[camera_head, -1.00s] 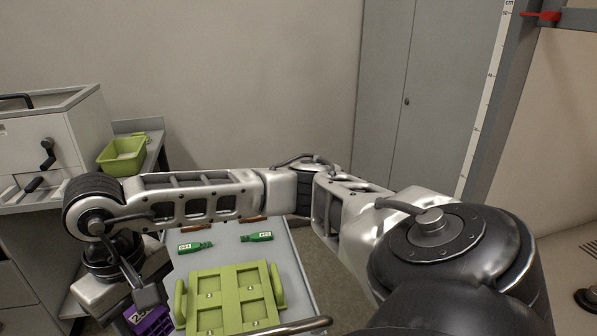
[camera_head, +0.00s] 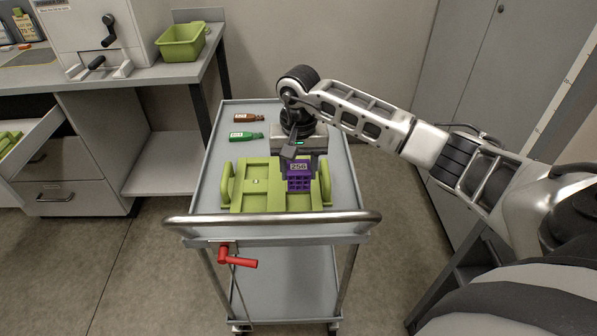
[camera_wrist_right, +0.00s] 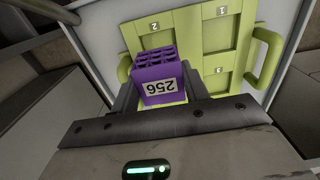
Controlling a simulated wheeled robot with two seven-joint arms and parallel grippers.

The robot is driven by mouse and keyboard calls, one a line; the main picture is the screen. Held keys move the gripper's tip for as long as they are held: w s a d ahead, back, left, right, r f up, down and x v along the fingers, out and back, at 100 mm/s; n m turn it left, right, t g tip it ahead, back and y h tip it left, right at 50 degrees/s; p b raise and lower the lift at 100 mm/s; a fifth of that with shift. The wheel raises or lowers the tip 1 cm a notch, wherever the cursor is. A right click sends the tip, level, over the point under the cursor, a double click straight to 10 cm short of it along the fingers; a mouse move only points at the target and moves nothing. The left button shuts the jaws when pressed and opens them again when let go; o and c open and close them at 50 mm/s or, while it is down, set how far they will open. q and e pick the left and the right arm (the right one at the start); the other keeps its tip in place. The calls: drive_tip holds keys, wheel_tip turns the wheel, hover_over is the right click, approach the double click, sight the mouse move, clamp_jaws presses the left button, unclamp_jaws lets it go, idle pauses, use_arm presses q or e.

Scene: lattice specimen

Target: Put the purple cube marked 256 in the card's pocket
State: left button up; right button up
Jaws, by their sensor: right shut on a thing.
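The purple lattice cube (camera_head: 299,178) carries a white label reading 256. My right gripper (camera_head: 291,158) is shut on it, over the right part of the green card (camera_head: 237,192) on the cart. The wrist view shows the cube (camera_wrist_right: 158,75) between the fingers (camera_wrist_right: 159,92), label upside down in the picture. The cube and gripper hide part of the card. I cannot tell whether the cube touches it. My left gripper is out of view.
A green bottle (camera_head: 246,136) and a brown one (camera_head: 249,117) lie behind the card on the grey cart (camera_head: 217,150). The cart has a front rail (camera_head: 270,219) and red lever (camera_head: 238,258). A green bin (camera_head: 181,43) stands on the left bench.

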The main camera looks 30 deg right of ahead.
sight(299, 185)
drive_tip(key=shift+f+b, duration=1.05)
drive_tip(key=shift+f, duration=0.75)
drive_tip(key=shift+f+b, duration=0.35)
drive_tip(key=shift+f, duration=0.35)
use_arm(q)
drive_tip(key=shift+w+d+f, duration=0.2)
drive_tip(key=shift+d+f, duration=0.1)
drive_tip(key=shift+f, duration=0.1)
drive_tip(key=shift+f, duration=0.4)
use_arm(e)
drive_tip(key=shift+o, duration=0.3)
use_arm(q)
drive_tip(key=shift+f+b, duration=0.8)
drive_tip(key=shift+b, duration=0.3)
use_arm(e)
drive_tip(key=shift+f, duration=1)
drive_tip(key=o, duration=1.5)
drive_tip(key=shift+c, duration=0.2)
